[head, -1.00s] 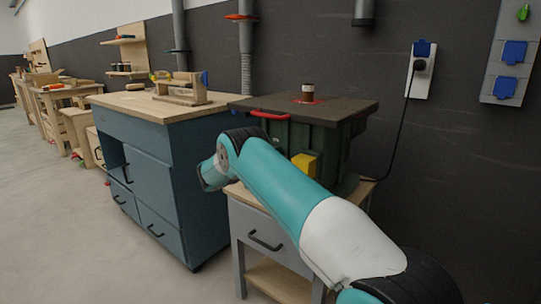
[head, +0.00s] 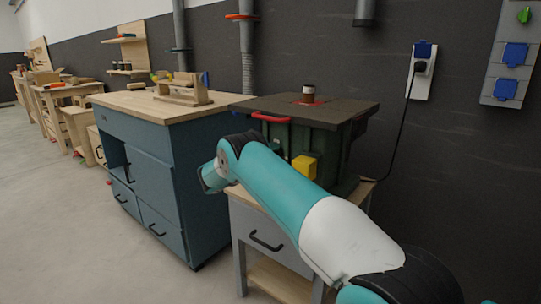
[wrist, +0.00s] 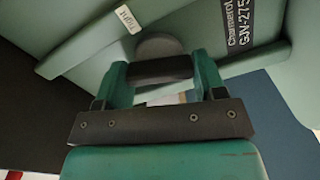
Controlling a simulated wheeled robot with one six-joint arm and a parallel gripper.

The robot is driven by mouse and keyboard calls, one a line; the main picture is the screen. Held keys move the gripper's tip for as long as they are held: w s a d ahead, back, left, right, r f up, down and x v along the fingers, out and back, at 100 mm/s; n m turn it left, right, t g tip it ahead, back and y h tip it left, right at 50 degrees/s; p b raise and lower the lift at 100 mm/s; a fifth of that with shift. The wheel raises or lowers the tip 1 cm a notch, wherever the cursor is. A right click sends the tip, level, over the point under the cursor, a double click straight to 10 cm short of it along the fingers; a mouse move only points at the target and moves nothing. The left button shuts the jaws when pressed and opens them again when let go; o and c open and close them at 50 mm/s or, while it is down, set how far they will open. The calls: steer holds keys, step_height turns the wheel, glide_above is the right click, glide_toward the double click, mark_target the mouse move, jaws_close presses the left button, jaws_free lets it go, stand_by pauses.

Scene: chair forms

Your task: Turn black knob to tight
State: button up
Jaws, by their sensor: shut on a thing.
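In the wrist view, the black knob (wrist: 160,67) shows as a dark bar between the two teal fingers of my gripper (wrist: 161,78). The gripper is shut on it. A grey round disc (wrist: 158,45) sits just behind the knob on a green machine panel (wrist: 195,20). A small white label (wrist: 127,18) lies up and left of the knob; its word looks like "right" or "tight". In the head view, the green machine (head: 290,140) stands on a grey stand. My arm reaches across in front of it, and the gripper and knob are hidden there.
The machine has a dark flat top (head: 330,108), a red handle (head: 271,117) and a yellow block (head: 304,167). A blue cabinet (head: 160,170) stands close on its left. A black cable (head: 402,130) hangs from a wall socket on the right. The floor at left is clear.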

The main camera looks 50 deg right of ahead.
steer(key=shift+f+n, duration=0.1)
steer(key=shift+n, duration=1.5)
steer(key=shift+a, duration=0.1)
steer(key=o, duration=0.9)
